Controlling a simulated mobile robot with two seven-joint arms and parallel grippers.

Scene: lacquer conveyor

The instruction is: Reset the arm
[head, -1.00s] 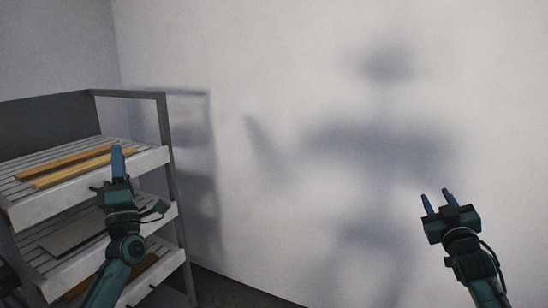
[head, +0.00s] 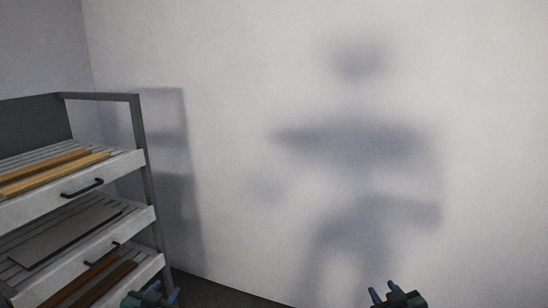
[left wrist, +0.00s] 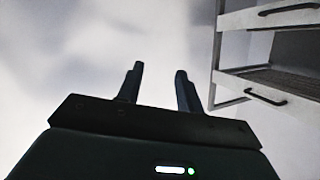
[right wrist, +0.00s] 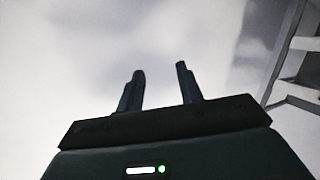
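My left gripper (head: 158,290) is low in the head view, in front of the shelf's lower right corner. In the left wrist view its two fingers (left wrist: 158,88) stand apart with nothing between them. My right gripper (head: 383,291) is at the bottom edge of the head view, right of the middle, in front of the bare wall. In the right wrist view its fingers (right wrist: 160,90) are apart and empty. Most of both arms is below the head view.
A grey shelf rack (head: 138,150) with slatted drawers stands at the left. Wooden strips (head: 60,172) lie on its top level, a grey board (head: 65,236) on the middle one and dark strips (head: 85,285) on the lowest.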

